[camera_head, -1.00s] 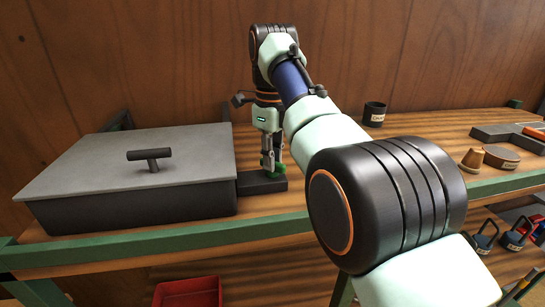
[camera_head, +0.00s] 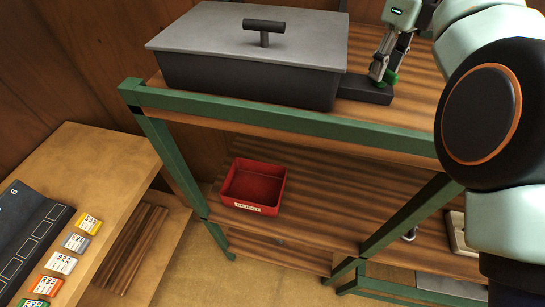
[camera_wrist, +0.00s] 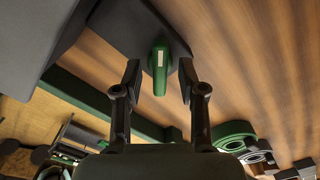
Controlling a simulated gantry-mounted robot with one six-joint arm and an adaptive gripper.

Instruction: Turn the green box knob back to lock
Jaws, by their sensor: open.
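The green knob (camera_wrist: 159,68) sits on the dark block beside the box. In the wrist view it lies between my two open fingers, with a visible gap on each side. It bears a pale mark along its middle. In the head view my gripper (camera_head: 380,68) comes down over the block (camera_head: 364,90), and the green knob (camera_head: 391,78) shows partly behind the fingers. The dark box (camera_head: 240,82) has a grey lid (camera_head: 205,28) with a black T-shaped handle (camera_head: 264,27). The lid lies flat on the box.
The box stands on a wooden shelf with a green front rail (camera_head: 270,123). A red tray (camera_head: 254,186) is on the shelf below. At the left is a lower table (camera_head: 125,150) with several coloured cards and a dark mat (camera_head: 28,240).

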